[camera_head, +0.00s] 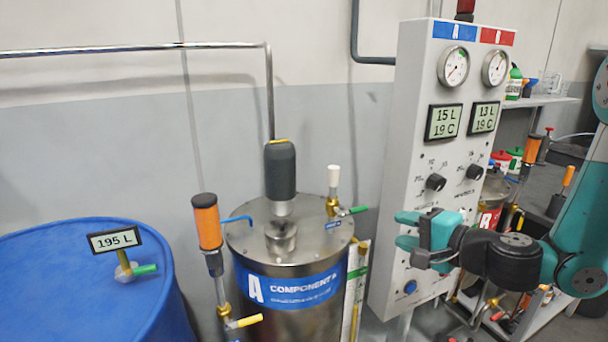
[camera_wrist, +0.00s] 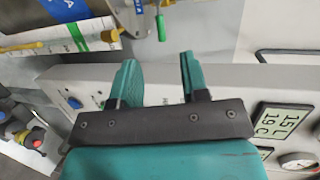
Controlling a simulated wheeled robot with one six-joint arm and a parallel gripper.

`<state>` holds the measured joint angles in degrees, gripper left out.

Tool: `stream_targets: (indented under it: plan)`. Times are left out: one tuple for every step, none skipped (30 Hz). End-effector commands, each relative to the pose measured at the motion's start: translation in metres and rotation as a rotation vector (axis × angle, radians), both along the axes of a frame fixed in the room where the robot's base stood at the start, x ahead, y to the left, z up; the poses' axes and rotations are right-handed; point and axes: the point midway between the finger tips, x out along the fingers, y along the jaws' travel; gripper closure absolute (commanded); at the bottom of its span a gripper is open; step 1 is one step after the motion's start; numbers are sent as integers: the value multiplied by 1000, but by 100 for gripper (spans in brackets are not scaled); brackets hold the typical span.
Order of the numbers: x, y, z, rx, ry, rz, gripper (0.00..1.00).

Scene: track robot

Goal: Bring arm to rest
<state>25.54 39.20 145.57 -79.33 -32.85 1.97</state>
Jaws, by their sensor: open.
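My gripper (camera_head: 405,230) is at the right of the head view, in front of the lower part of the grey control panel (camera_head: 405,135). Its teal fingers point left and are apart, with nothing between them. In the wrist view my gripper (camera_wrist: 157,80) also shows open and empty, with the panel (camera_wrist: 240,80) behind the fingers. My teal and black arm comes in from the right edge of the head view. I cannot tell whether the fingers touch the panel.
A blue drum (camera_head: 70,285) reading 195 L is at far left. A shelf (camera_head: 540,101) and cluttered equipment are behind my arm at right.

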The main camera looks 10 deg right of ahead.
Motion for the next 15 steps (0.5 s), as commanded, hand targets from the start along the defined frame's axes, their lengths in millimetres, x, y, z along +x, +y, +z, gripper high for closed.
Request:
stream_targets:
  plan:
    - [-7, 20, 9, -46, -22, 88, 59]
    - [-14, 35, 14, -83, -33, 155, 59]
    - [-26, 56, 21, -142, -51, 261, 59]
    - [-37, 72, 25, -194, -62, 348, 59]
    - [-50, 87, 28, -251, -72, 437, 59]
    - [-69, 106, 31, -332, -83, 557, 59]
    - [-84, 117, 33, -395, -88, 644, 59]
    - [-99, 125, 34, -458, -91, 725, 59]
    - [-119, 134, 35, -542, -92, 827, 59]
    - [-134, 138, 36, -605, -91, 898, 59]
    - [-148, 140, 36, -668, -86, 962, 59]
    - [-165, 140, 38, -750, -79, 1040, 59]
    - [-177, 139, 39, -808, -70, 1090, 59]
    - [-189, 136, 40, -863, -61, 1135, 59]
    - [-201, 132, 43, -930, -48, 1183, 59]
